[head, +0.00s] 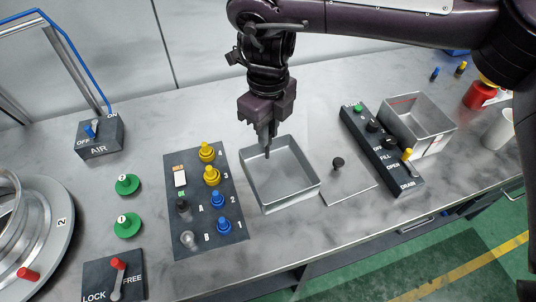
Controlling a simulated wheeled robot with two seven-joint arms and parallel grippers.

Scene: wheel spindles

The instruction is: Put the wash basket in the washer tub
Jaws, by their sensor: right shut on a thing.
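The wash basket (284,206) is an open, empty-looking rectangular metal box in the middle of the bench. My right gripper (267,146) comes down from above and is shut on the back wall of the basket, with a fingertip reaching inside. I cannot tell whether the basket touches the bench. The washer tub (431,142) is an open metal box to the right, beside a dark control panel (382,150) marked FILL, OPEN and DRAIN. A flat square lid (352,192) with a black knob lies between basket and panel. My left gripper is not in view.
A dark board (207,236) with yellow and blue knobbed parts lies just left of the basket. Green knobs, a LOCK/FREE lever (115,275) and an AIR switch (99,138) are further left. A red can (478,97) and white cup (498,130) stand right of the tub.

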